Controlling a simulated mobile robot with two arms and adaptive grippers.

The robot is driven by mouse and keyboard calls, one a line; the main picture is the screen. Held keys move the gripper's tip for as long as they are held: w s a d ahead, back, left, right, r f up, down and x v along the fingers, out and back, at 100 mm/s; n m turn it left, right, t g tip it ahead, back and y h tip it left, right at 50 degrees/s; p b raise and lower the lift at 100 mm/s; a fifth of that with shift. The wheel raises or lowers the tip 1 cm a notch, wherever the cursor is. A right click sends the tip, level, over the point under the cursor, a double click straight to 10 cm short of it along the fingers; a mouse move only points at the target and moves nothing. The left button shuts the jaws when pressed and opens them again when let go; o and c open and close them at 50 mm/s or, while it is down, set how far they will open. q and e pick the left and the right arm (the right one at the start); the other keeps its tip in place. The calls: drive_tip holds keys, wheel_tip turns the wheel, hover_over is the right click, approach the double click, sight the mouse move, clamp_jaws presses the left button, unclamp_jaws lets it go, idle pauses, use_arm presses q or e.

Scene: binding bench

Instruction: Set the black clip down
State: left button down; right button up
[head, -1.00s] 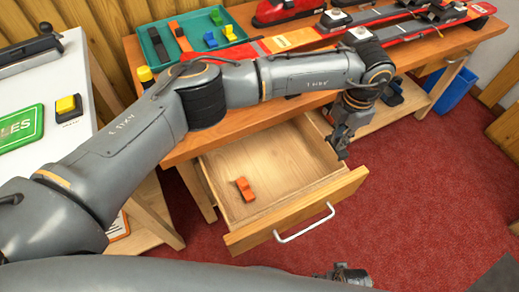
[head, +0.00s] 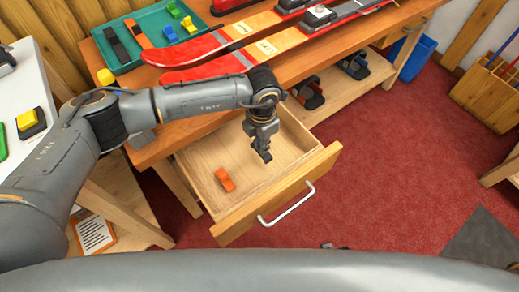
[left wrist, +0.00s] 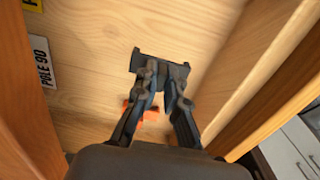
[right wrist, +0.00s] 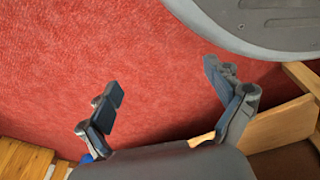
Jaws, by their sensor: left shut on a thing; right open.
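My left gripper (head: 262,148) is over the open wooden drawer (head: 291,186). In the left wrist view, its fingers (left wrist: 162,88) are shut on the black clip (left wrist: 160,62), a dark bar across the fingertips. The clip is hard to tell from the dark fingers in the head view. I cannot tell whether it touches the drawer floor. An orange clip (head: 225,180) lies on the drawer floor to the left of the gripper, and shows partly behind the fingers in the left wrist view (left wrist: 150,114). My right gripper (right wrist: 163,80) is open and empty above the red carpet.
A teal tray (head: 128,66) with several coloured clips stands on the bench beside red skis (head: 215,43). Labels (left wrist: 42,62) show at the left wrist view's upper left. The drawer's front wall (head: 275,200) and sides bound the space; its floor has free room.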

use_arm(q)
drive_tip(key=f, duration=0.3)
drive_tip(key=shift+a+f, duration=0.3)
drive_tip(key=shift+a, duration=0.05)
drive_tip(key=shift+f+b, duration=0.15)
drive_tip(key=shift+b, duration=0.15)
drive_tip(key=c, duration=1.4)
unclamp_jaws()
use_arm(e)
drive_tip(key=shift+w+r, duration=0.3)
drive_tip(key=shift+r, duration=0.25)
drive_tip(key=shift+w, duration=0.1)
use_arm(q)
wheel_tip(320, 180, up, 12)
drive_tip(key=shift+r+p, duration=0.15)
drive_tip(key=shift+p, duration=0.45)
use_arm(e)
drive_tip(key=s+f, duration=0.2)
drive_tip(key=shift+s+d+f, duration=0.15)
drive_tip(key=shift+s+f, duration=0.1)
drive_tip(key=shift+f, duration=0.1)
